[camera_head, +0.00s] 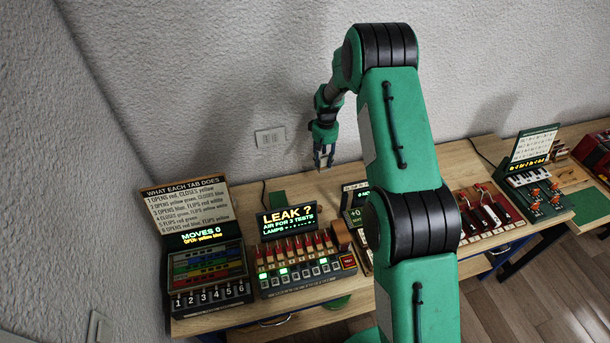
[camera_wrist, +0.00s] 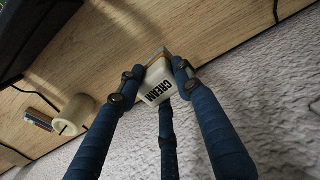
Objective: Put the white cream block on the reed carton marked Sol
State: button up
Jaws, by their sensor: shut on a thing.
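My gripper (camera_head: 323,160) is over the back of the wooden table, near the wall. In the head view the block is too small to make out clearly. I cannot make out a reed carton marked Sol in either view; my arm hides part of the table.
A panel marked LEAK ? (camera_head: 291,217) and a panel marked MOVES 0 (camera_head: 205,238) stand at the left. A cream-coloured roll (camera_wrist: 76,115) and a small dark cylinder (camera_wrist: 38,120) are on the wood in the wrist view. The wall is close behind my gripper.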

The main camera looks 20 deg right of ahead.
jog(key=s+a+r+p, duration=0.1)
jog(key=s+a+r, duration=0.2)
jog(key=a, duration=0.7)
notch_tip(320, 180, up, 5)
jog(key=m+p, duration=0.2)
send_over(278, 202)
jog(key=shift+f, duration=0.2)
jog(key=shift+f+p, duration=0.4)
jog(key=shift+f, duration=2.5)
jog(key=shift+f, duration=0.15)
jog(key=shift+f+p, duration=0.3)
jog(key=shift+f, duration=1.65)
jog(key=shift+f, duration=0.15)
